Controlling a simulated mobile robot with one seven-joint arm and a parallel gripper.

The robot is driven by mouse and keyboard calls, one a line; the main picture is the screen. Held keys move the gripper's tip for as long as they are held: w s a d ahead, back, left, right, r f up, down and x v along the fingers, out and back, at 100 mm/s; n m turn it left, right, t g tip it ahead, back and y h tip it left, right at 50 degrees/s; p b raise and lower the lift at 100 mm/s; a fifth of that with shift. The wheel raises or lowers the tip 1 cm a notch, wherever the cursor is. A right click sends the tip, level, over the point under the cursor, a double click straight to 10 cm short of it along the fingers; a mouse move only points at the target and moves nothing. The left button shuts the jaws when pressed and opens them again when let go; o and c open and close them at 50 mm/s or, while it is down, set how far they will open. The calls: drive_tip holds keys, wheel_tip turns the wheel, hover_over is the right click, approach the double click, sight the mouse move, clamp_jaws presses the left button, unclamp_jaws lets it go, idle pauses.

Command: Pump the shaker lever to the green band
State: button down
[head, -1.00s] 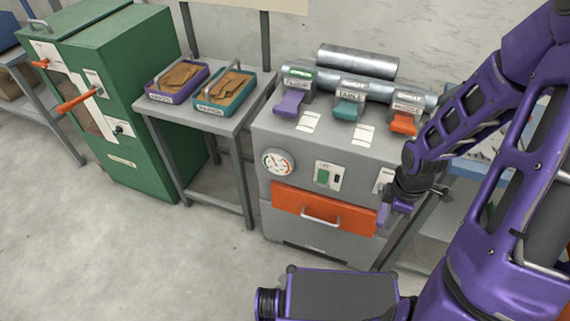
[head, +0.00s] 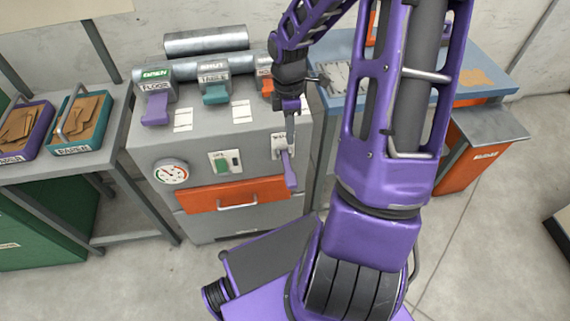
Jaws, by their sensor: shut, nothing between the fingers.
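The grey cabinet (head: 150,150) has a purple lever (head: 289,170) on its front at the right, hanging downward from a small white plate (head: 279,143) with lettering too small to read. I take it for the shaker lever. A round gauge (head: 171,174) with red and green marks sits at the left of the front; its needle is too small to read. My gripper (head: 291,133) is shut and empty, pointing down just above the lever and overlapping the plate. I cannot tell whether it touches the lever.
A green switch panel (head: 225,162) and an orange drawer (head: 232,195) are on the cabinet front. Purple (head: 156,108), teal (head: 215,94) and orange (head: 267,88) handles line its top. A side table with trays (head: 75,134) stands left; a blue bench (head: 480,72) stands behind my arm.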

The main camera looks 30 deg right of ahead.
sight(290, 177)
drive_tip(key=shift+r, duration=0.15)
drive_tip(key=f+b, duration=0.1)
drive_tip(key=f, duration=0.3)
drive_tip(key=s+f+b, duration=0.1)
drive_tip(key=f, duration=0.4)
drive_tip(key=s+f+b, duration=0.1)
drive_tip(key=f, duration=0.4)
drive_tip(key=shift+a, duration=0.25)
drive_tip(key=shift+w+f+b, duration=0.1)
drive_tip(key=shift+w+b, duration=0.05)
drive_tip(key=shift+b, duration=0.3)
